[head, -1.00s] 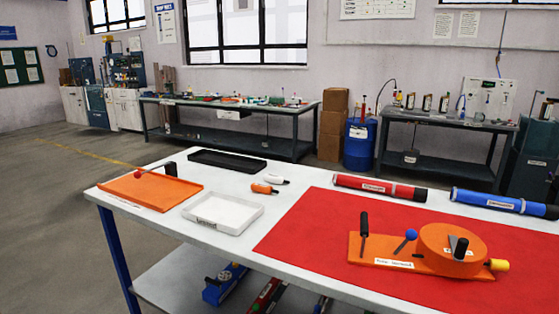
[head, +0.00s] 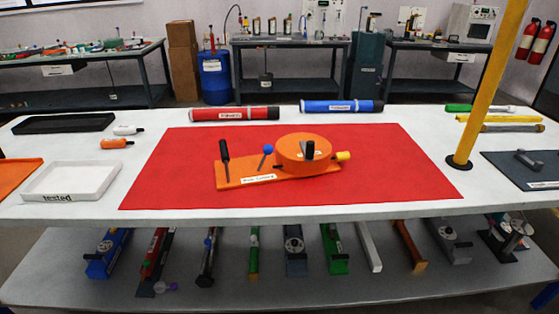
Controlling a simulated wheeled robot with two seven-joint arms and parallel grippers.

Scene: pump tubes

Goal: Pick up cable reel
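An orange device with a round drum (head: 303,148), which looks like the cable reel, lies on the red mat (head: 400,185) in the middle of the table. Its flat orange base (head: 235,177) carries a white label, a black-handled upright rod (head: 225,158) and a blue-ball lever (head: 267,151). A yellow knob (head: 343,155) sits at its right end, and a black grip stands on the drum. Neither of my grippers shows in the head view.
Red (head: 235,114) and blue (head: 342,106) tubes lie behind the mat. A white tray marked "tested" (head: 60,196) and a black tray (head: 64,123) are at left. A yellow post (head: 486,90) stands at right. Several tools lie on the lower shelf (head: 200,296). The mat around the device is clear.

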